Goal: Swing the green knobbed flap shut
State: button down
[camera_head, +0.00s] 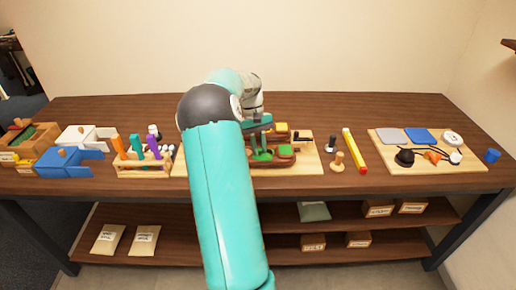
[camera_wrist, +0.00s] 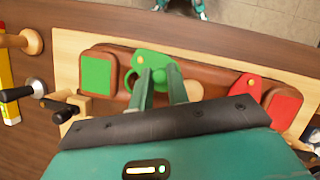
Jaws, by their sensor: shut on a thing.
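The green flap (camera_wrist: 152,58), with a small orange dot on it, lies on a brown leather-like saddle piece (camera_wrist: 215,78) in the wrist view. My gripper (camera_wrist: 160,77) is over it with both fingers pointing down. The fingers are shut on the flap's knob, which is mostly hidden between them. In the head view the green flap (camera_head: 262,155) shows partly below my gripper; my arm hides much of the saddle piece.
A wooden latch block (camera_wrist: 72,104) stands close by. The head view shows a yellow bar (camera_head: 354,150) and a board of parts (camera_head: 428,163).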

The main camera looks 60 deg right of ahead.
jog(key=m, duration=0.1)
jog(key=d+m+t+y, duration=0.1)
jog(key=m, duration=0.1)
jog(key=shift+s+d+m, duration=0.15)
jog(key=shift+m, duration=0.15)
jog(key=m, duration=0.1)
jog(key=m+t, duration=0.1)
jog(key=d+m, duration=0.1)
jog(key=shift+s+m, duration=0.3)
jog(key=m+t, duration=0.1)
jog(key=m, duration=0.1)
jog(key=s+m+t, duration=0.1)
jog(key=m, duration=0.1)
jog(key=d+m, duration=0.1)
jog(key=m, duration=0.1)
jog(key=shift+s+d+t, duration=0.1)
jog(key=shift+s+t, duration=0.15)
jog(key=shift+t, duration=0.15)
jog(key=c, duration=1.4)
grip_release()
jog(key=shift+o, duration=0.2)
jog(key=shift+r, duration=0.1)
jog(key=v, duration=1.3)
jog(key=shift+d+r, duration=0.25)
jog(key=shift+d, duration=0.05)
